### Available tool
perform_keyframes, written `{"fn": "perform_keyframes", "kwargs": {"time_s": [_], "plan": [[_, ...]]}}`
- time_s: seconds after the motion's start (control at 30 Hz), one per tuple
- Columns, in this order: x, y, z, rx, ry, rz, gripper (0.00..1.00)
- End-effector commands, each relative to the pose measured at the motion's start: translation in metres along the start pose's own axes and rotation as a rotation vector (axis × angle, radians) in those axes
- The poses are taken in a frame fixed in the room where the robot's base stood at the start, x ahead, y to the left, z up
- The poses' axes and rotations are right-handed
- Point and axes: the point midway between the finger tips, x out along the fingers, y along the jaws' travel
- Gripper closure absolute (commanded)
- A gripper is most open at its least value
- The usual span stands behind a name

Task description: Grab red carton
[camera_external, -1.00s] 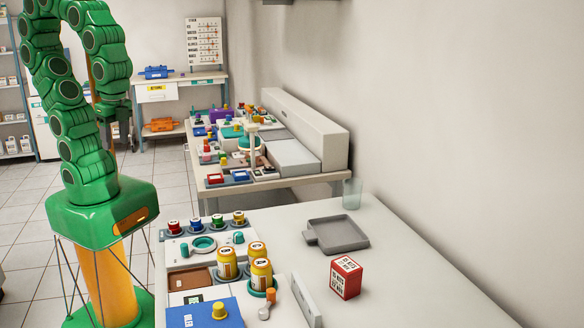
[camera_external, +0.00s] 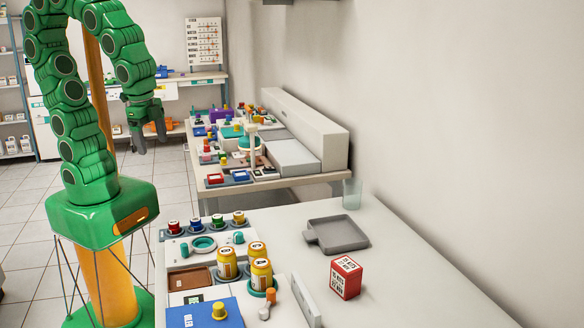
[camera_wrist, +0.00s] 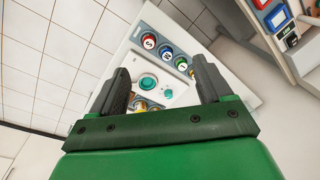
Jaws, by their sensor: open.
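The red carton (camera_external: 346,278) stands upright on the near table, with white printed labels on its faces. It is to the right of a low white upright panel and in front of the grey tray. My gripper (camera_external: 148,142) is open and empty, pointing down at the upper left of the external view, well away from the carton. In the wrist view my gripper (camera_wrist: 160,90) has its two dark fingers spread apart over a white panel with coloured caps. The carton is not visible in the wrist view.
A grey tray (camera_external: 338,234) and a clear cup (camera_external: 352,194) stand at the table's back. The table right of the carton is clear.

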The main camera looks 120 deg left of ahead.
Motion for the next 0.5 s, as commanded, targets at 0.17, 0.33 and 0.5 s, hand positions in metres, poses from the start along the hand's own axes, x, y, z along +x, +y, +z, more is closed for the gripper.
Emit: {"fn": "perform_keyframes", "kwargs": {"time_s": [0.17,0.33,0.5], "plan": [[0.008,-0.025,-0.065,-0.018,0.108,-0.062,0.21],[0.015,-0.046,-0.124,-0.020,0.215,-0.113,0.21],[0.022,-0.064,-0.183,-0.007,0.321,-0.151,0.21]]}}
